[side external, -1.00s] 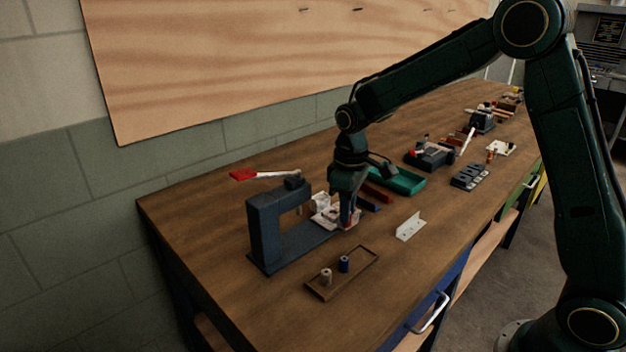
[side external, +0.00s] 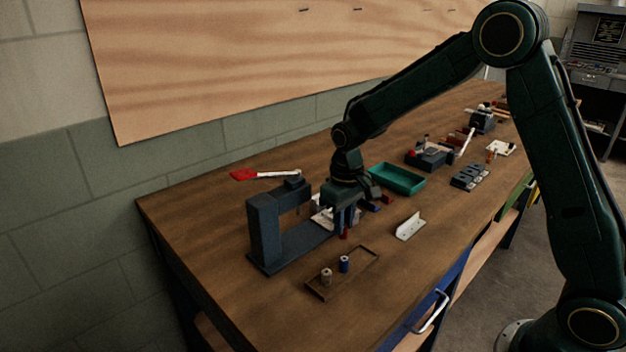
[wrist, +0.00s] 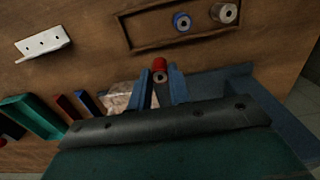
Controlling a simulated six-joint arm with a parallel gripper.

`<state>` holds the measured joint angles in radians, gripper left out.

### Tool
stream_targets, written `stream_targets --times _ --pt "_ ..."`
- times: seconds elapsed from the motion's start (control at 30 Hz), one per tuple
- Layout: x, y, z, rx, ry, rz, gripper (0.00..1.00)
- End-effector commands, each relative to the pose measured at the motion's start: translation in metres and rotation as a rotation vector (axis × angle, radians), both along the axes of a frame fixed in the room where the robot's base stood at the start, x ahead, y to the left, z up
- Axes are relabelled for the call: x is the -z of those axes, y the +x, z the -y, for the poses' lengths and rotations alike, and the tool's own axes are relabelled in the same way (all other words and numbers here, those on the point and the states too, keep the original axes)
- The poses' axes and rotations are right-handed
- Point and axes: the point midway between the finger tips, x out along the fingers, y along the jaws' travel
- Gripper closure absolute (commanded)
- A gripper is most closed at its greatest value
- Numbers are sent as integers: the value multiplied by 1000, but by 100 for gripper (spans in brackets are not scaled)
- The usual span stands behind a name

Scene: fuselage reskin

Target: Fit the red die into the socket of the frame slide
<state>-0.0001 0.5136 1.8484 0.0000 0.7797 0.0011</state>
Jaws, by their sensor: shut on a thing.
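The red die (wrist: 159,66) is held between the fingertips of my gripper (wrist: 161,77) in the wrist view. In the side view the red die (side external: 344,234) shows just below the fingers of my gripper (side external: 347,218), beside the dark C-shaped frame (side external: 262,228). The pale slide (side external: 321,220) at the foot of that frame is mostly hidden behind my gripper. A pale, mottled part of the slide (wrist: 115,97) shows left of the fingers in the wrist view. The socket itself cannot be made out.
A shallow wooden tray (side external: 367,263) holds a blue die (side external: 344,264) and a pale die (side external: 326,277) in front. A white angle bracket (side external: 410,226) stands to the right. A teal bin (side external: 398,180) is behind. A red-handled lever (side external: 245,174) tops the frame.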

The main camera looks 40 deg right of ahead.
Motion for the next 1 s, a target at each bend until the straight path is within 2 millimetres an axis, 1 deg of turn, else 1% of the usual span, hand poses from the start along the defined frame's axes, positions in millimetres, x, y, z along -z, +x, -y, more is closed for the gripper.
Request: stream_targets --times 0.4,0.6,0.67,0.87,1.0 --pt "-69 1 0 -1 0 5 100" --pt "-100 0 0 -1 0 4 100" --pt "-97 7 4 10 0 0 100" --pt "-98 25 14 39 0 1 100" --pt "-98 40 24 66 0 0 100"
